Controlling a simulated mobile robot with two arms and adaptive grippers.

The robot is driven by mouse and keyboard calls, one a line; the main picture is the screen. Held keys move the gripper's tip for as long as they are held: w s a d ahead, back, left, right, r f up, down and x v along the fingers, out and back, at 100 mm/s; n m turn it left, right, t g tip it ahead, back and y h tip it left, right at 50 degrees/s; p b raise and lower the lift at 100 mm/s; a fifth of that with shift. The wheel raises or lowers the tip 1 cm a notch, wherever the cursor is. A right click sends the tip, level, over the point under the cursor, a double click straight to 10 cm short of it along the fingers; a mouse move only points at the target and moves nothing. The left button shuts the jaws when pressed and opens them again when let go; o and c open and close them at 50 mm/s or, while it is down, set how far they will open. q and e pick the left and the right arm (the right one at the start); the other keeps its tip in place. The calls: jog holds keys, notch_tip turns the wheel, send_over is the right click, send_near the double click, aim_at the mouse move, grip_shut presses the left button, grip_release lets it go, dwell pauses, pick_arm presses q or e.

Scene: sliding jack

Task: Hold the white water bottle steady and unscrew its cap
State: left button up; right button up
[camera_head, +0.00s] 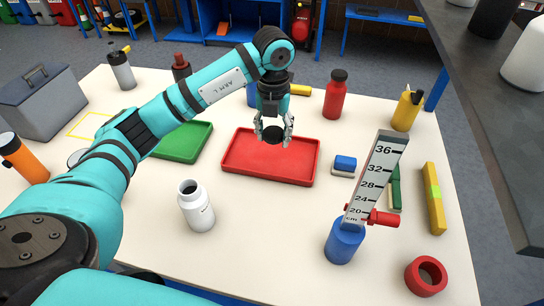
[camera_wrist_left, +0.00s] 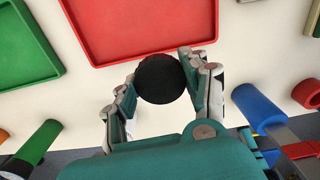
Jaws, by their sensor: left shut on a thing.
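The white water bottle (camera_head: 196,207) stands upright on the table at the front, left of centre. Its mouth is open and dark, with no cap on it. My left gripper (camera_head: 273,133) is shut on the round black cap (camera_head: 272,134) and holds it above the red tray. The cap also shows between the fingers in the left wrist view (camera_wrist_left: 160,79). The bottle stands apart from my left gripper, and no gripper touches it. My right gripper does not show in either view.
The red tray (camera_head: 232,170) is empty, with a green tray (camera_head: 186,151) to its left. A blue cylinder with a height scale (camera_head: 345,240) and a red ring (camera_head: 426,276) stand at the front right. A red bottle (camera_head: 335,95) stands behind. A dark shelf overhangs the right edge.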

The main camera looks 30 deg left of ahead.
aim_at(259, 163)
pick_arm(q)
jog(key=a+f+n, duration=0.2)
jog(key=f+n, duration=0.2)
jog(key=n, duration=0.3)
jog(key=w+a+f+n, duration=0.1)
jog(key=a+f+n, duration=0.1)
jog(key=f+n, duration=0.3)
jog(key=w+a+f+n, duration=0.1)
jog(key=f+n, duration=0.3)
jog(key=n, duration=0.5)
jog(key=shift+w+a+f+n, duration=0.25)
jog(key=shift+a+f+n, duration=0.05)
jog(key=shift+a+f, duration=0.1)
jog(key=shift+s+d+f, duration=0.1)
jog(key=shift+s+f, duration=0.2)
jog(key=shift+f, duration=0.25)
jog(key=o, duration=0.9)
jog(key=shift+f, duration=0.1)
jog(key=shift+o, duration=0.6)
jog(key=shift+f, duration=0.1)
